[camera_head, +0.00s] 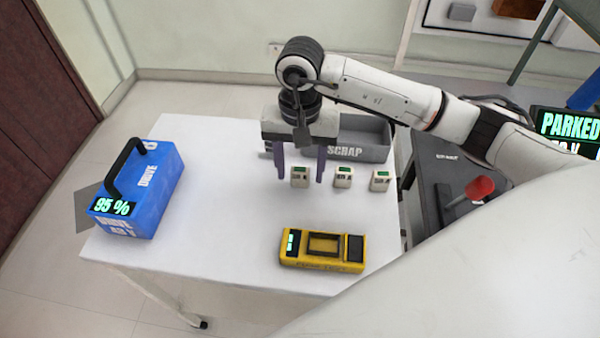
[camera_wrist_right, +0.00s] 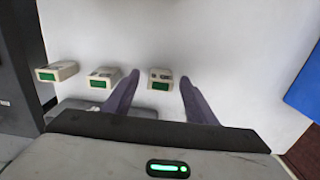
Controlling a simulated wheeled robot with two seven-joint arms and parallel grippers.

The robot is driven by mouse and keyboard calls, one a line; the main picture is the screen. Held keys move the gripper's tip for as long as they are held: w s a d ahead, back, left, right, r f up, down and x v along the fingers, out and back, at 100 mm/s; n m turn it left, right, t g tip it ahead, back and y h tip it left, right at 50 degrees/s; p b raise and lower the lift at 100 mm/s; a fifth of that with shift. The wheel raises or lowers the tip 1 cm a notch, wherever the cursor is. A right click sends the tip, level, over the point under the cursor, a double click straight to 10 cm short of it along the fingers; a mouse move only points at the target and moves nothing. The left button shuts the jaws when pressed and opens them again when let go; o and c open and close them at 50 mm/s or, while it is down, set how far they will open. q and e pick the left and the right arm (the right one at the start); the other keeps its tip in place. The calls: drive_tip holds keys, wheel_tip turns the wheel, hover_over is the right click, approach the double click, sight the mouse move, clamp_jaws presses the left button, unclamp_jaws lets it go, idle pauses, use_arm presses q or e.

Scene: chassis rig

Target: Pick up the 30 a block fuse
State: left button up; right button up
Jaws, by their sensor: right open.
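My left gripper is not in view.
A grey SCRAP bin (camera_head: 368,139) stands behind the fuses. A blue DRIVE battery box (camera_head: 150,190) with a black handle is at the left. A yellow device (camera_head: 322,267) lies at the front. A dark bench (camera_head: 450,165) with a red-topped part is at right. The table's middle left is clear.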

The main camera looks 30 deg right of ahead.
drive_tip(key=shift+f, duration=0.25)
drive_tip(key=c, duration=1.2)
